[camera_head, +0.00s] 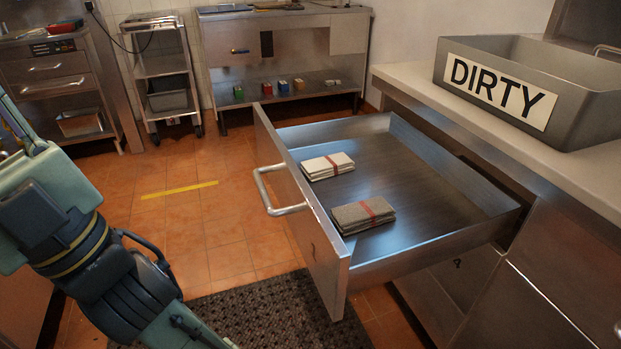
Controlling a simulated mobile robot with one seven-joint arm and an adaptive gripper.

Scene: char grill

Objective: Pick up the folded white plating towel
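The folded white towel (327,166) lies flat in the open drawer (440,190), toward its front left. A narrow red band crosses the towel. A folded grey-brown towel (363,214) with a similar red band lies in the same drawer, nearer to me and apart from the white one. Both lie near the inner side of the drawer front. My arm (85,250) shows at the lower left, outside the drawer and apart from both towels. Its gripper end is not in view.
The drawer front (305,205) has a bar handle (275,190) jutting left. A grey bin marked DIRTY (560,95) stands on the counter (415,85) at right. A dark mat (260,320) lies on the floor. A cart (165,85) and steel table (285,60) stand behind.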

